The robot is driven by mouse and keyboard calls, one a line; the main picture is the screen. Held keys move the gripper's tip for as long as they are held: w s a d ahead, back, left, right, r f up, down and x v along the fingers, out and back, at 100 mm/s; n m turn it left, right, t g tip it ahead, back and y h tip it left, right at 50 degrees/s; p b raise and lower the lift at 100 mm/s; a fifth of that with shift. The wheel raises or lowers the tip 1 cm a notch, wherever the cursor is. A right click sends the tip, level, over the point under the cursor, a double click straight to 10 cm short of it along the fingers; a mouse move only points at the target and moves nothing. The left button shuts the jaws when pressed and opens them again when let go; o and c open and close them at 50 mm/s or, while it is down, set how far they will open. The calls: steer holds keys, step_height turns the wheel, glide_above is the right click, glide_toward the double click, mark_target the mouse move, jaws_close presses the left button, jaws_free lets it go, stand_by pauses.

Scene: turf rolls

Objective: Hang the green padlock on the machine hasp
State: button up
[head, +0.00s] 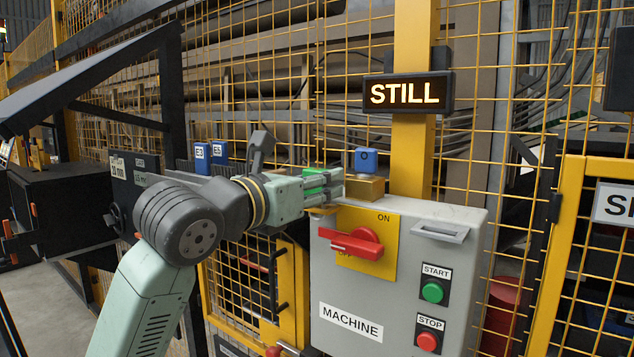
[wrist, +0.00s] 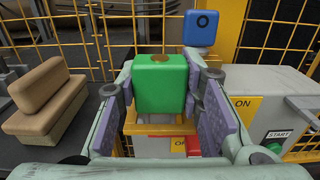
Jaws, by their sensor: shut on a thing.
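The green padlock (head: 316,183) is held between the fingers of my gripper (head: 325,186), at the upper left of the grey machine box (head: 400,285). In the wrist view the green padlock (wrist: 160,85) shows as a green block between the two finger pads of my gripper (wrist: 160,98); its shackle is not clearly seen. A yellow-orange bracket (wrist: 160,129) shows just below it there; I cannot tell whether this is the hasp or whether they touch. The red switch handle (head: 352,244) sits on a yellow ON plate (head: 382,257).
A blue block (head: 366,160) stands on a brass-coloured block (head: 365,188) atop the box, close right of my gripper. Yellow mesh fencing and a post (head: 411,150) stand behind. A lit STILL sign (head: 408,93) hangs above. A brown block (wrist: 45,98) lies left in the wrist view.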

steer(key=shift+f+b, duration=0.55)
steer(key=shift+f, duration=0.15)
steer(key=o, duration=1.3)
steer(key=shift+r, duration=0.1)
steer(key=v, duration=1.2)
